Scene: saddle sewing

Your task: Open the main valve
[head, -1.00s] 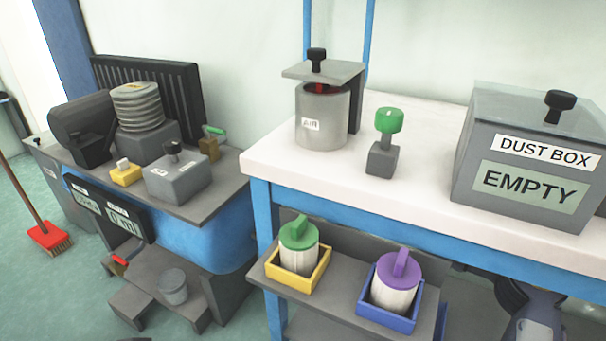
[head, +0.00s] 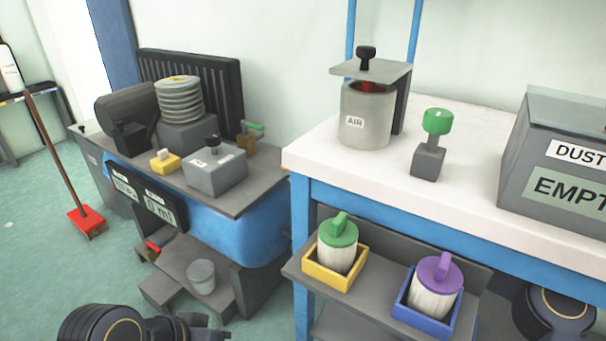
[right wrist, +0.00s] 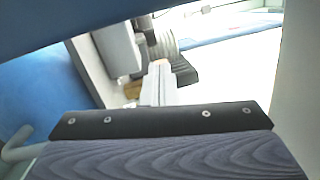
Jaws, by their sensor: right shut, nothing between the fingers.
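A red-handled fitting (head: 150,248) sits low on the machine's front. No label shows which is the main valve. My left arm shows at the bottom of the head view; its gripper jaws cannot be made out. My right arm shows at the lower right under the table, its gripper hidden there. In the right wrist view my right gripper (right wrist: 160,70) appears shut and empty, with blurred surfaces around it.
The blue machine carries a grey box with a black knob (head: 214,172) and a yellow block (head: 165,160). A bucket (head: 201,277) stands on its step. The white table (head: 320,150) holds the AIR canister (head: 366,115), green-knobbed switch (head: 432,145) and dust box (head: 560,150).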

